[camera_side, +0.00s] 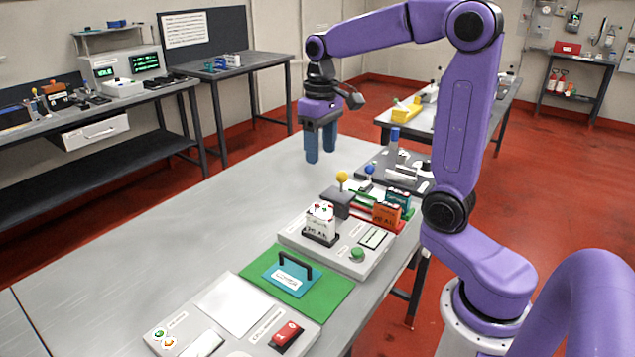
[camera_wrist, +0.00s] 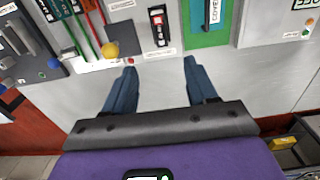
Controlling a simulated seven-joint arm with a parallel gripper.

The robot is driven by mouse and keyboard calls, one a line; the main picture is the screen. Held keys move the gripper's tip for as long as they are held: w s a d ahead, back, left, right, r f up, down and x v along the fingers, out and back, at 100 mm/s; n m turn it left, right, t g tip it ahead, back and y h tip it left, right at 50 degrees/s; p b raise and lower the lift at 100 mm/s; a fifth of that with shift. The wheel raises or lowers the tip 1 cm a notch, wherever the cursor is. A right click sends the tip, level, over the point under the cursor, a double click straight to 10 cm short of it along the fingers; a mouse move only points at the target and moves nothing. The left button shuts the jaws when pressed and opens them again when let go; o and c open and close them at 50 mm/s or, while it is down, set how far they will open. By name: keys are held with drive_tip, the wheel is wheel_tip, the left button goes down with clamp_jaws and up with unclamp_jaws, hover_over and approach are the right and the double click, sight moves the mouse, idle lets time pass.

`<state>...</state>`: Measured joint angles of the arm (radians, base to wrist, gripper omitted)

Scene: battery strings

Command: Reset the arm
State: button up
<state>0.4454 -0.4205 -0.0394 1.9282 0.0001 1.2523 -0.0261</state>
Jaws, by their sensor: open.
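My purple arm reaches over the grey table, and my gripper (camera_side: 320,146) hangs above its surface, fingers pointing down. In the wrist view the two blue fingers (camera_wrist: 160,72) stand apart with nothing between them, so it is open and empty. In the side view the gripper is behind the row of devices, apart from them. Bare table top (camera_side: 150,235) lies under and to the left of it.
Near the gripper stand a dark panel (camera_side: 372,164), a yellow-knobbed lever (camera_side: 342,177) and orange and green battery-like blocks (camera_side: 386,214). Closer are a grey device box (camera_side: 350,265), a green mat (camera_side: 335,292) with a blue handled plate (camera_side: 291,278), and a switch panel (camera_side: 190,312).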

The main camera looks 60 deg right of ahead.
drive_tip(key=s+a+f+n, duration=0.4)
drive_tip(key=s+a+n, duration=0.3)
drive_tip(key=s+a, duration=0.3)
drive_tip(key=s+a+f+n, duration=0.1)
drive_tip(key=s+f+n, duration=0.1)
drive_tip(key=s, duration=0.5)
drive_tip(key=s+f+n, duration=0.2)
drive_tip(key=s+n, duration=0.1)
drive_tip(key=s, duration=0.3)
drive_tip(key=shift+s+a+f+n, duration=0.2)
drive_tip(key=shift+s+a+n, duration=0.1)
drive_tip(key=shift+s+a, duration=0.1)
